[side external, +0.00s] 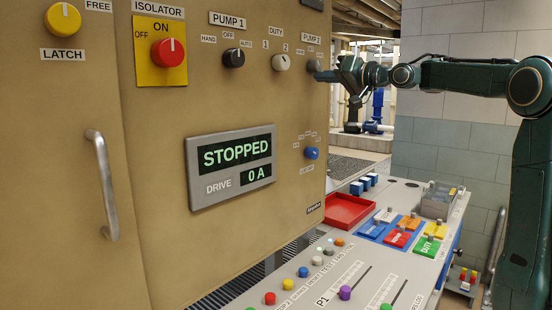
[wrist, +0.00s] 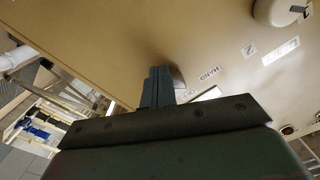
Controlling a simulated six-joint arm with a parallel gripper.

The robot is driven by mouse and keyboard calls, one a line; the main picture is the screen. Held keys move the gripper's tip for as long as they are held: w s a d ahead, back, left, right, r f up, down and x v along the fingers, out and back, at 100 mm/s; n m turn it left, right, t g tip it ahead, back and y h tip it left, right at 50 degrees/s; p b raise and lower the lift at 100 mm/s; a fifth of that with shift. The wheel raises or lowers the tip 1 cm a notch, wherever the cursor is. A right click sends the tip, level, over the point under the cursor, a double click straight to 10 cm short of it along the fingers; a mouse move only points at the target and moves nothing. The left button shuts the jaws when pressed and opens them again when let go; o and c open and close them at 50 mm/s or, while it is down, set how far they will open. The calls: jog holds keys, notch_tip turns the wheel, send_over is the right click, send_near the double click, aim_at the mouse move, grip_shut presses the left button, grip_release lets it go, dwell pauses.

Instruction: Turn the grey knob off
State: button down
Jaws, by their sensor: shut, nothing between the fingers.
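The grey knob (side external: 313,66) is under the PUMP 2 label at the right edge of the tan panel. In the wrist view, a small part of it (wrist: 179,78) shows beside my fingers, which hide the rest. My gripper (side external: 320,76) is at the knob in the side view, its fingertips beside or against it; I cannot tell whether they touch. In the wrist view, my gripper's fingers (wrist: 158,72) are together with nothing between them. The knob's pointer direction is hidden. A HAND label (wrist: 209,73) shows beside the knob.
The cream DUTY knob (side external: 281,62) is just left, with the black PUMP 1 knob (side external: 234,58) beyond. A blue knob (side external: 312,153) is below. The display (side external: 231,166) reads STOPPED, 0 A. A red tray (side external: 348,211) lies on the sloped desk below.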

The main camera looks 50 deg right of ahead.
jog(key=shift+a+r, duration=0.4)
jog(key=shift+a, duration=0.1)
jog(key=shift+f, duration=0.25)
jog(key=shift+a+f, duration=0.15)
jog(key=shift+f, duration=0.05)
dwell(0.4)
jog(key=s, duration=0.6)
dwell(0.4)
